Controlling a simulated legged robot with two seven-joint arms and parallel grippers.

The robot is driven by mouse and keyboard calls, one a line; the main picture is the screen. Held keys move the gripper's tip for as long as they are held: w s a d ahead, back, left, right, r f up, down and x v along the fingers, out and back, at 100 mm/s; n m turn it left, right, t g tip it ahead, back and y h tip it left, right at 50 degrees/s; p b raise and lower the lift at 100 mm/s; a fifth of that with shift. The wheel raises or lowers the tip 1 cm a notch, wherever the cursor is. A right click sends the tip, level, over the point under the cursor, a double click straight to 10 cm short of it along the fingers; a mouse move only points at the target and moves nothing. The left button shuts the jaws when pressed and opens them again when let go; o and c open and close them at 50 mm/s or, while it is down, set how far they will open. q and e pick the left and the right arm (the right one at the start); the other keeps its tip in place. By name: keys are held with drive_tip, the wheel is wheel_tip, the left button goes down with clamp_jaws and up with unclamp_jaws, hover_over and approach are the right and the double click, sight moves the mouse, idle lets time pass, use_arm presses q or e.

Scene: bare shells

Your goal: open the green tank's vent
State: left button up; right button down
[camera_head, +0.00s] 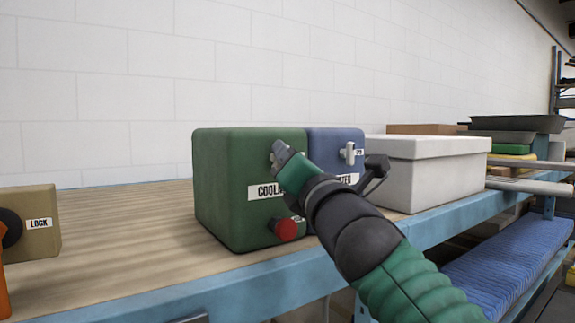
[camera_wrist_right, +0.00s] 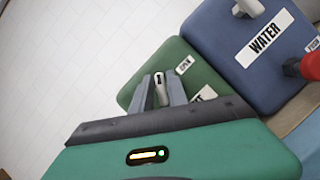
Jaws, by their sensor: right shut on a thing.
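The green tank (camera_head: 222,175) stands on the workbench, with a partly covered label reading "COOL". My right gripper (camera_head: 281,153) reaches its upper front face from the lower right. In the right wrist view, my right gripper (camera_wrist_right: 161,92) is shut on the pale vent lever (camera_wrist_right: 160,84) of the green tank (camera_wrist_right: 150,85). A small label reading "OPEN" (camera_wrist_right: 185,65) is beside the lever. A red knob (camera_head: 286,230) sits low on the tank's front. My left gripper is not in view.
A blue tank (camera_head: 335,140) labelled "WATER" in the wrist view stands close on the right, with its own pale lever (camera_head: 348,153). A white lidded box (camera_head: 430,170) is farther right. A tan box (camera_head: 40,207) labelled "LOCK" is at left. Bare bench lies between.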

drive_tip(key=shift+w+d+f+m+g+h+p, duration=0.1)
drive_tip(key=shift+m+g+h+p, duration=0.5)
drive_tip(key=shift+m, duration=1.5)
drive_tip(key=shift+s+a+f+m+g+h+p, duration=0.25)
drive_tip(key=shift+m+h+p, duration=0.65)
drive_tip(key=shift+m, duration=1.2)
drive_tip(key=shift+w+d+m+g+h+p, duration=0.25)
drive_tip(key=shift+m+g+h+p, duration=0.4)
drive_tip(key=shift+m, duration=1.45)
drive_tip(key=shift+f, duration=0.1)
drive_tip(key=c, duration=1.5)
unclamp_jaws()
drive_tip(key=shift+o, duration=0.3)
drive_tip(key=shift+w, duration=0.2)
drive_tip(key=shift+s, duration=0.1)
